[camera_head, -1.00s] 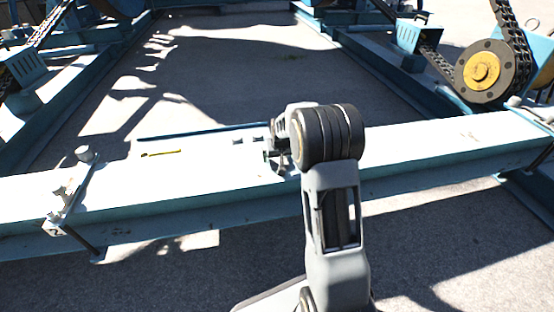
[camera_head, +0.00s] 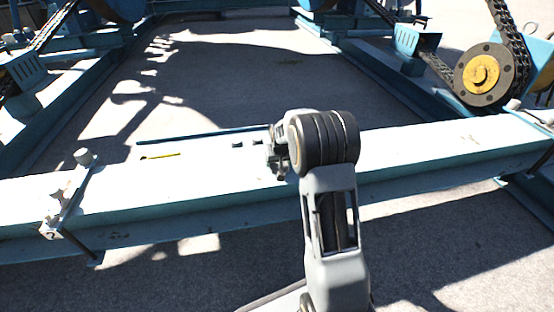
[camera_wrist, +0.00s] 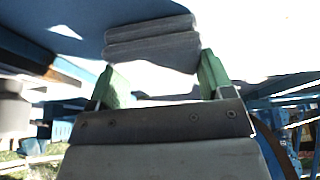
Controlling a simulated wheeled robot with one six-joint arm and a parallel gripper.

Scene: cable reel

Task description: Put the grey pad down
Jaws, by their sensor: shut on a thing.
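The grey pad (camera_wrist: 152,44), a ribbed grey block, shows in the wrist view at the far end of my gripper (camera_wrist: 158,62). Its ends lie between the two green fingers, and the gripper is shut on it. The pad is over or against a bright white surface; I cannot tell whether it touches. In the head view my gripper (camera_head: 279,160) is partly hidden behind my wrist, low over the white top of the beam (camera_head: 210,182). I cannot make out the pad there.
Two small dark pieces (camera_head: 246,143) lie on the beam left of my gripper, with a thin yellow item (camera_head: 160,155) further left. A bolted clamp (camera_head: 66,195) stands at the beam's left. The beam's right part is clear.

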